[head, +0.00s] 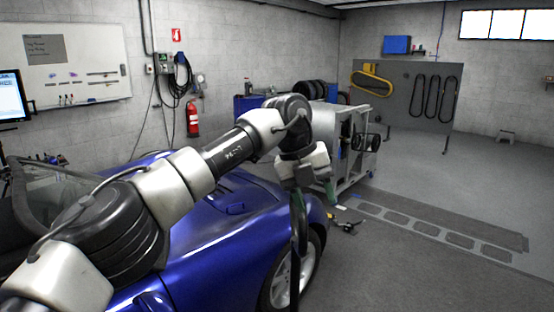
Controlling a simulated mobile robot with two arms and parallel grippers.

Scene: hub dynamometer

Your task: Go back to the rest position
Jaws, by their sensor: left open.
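My left arm reaches in from the left over the blue car (220,215). Its gripper (314,194) points down above the car's front right corner, near the front wheel (296,275). The gripper is open, with its fingers apart. A dark upright strip (298,235) runs down below the gripper, in front of the car; I cannot tell what it is or whether it touches a finger. My right gripper is out of view.
Small tools (345,225) lie on the floor beside the car. A floor plate (440,230) lies to the right. A fire extinguisher (193,118) hangs on the back wall.

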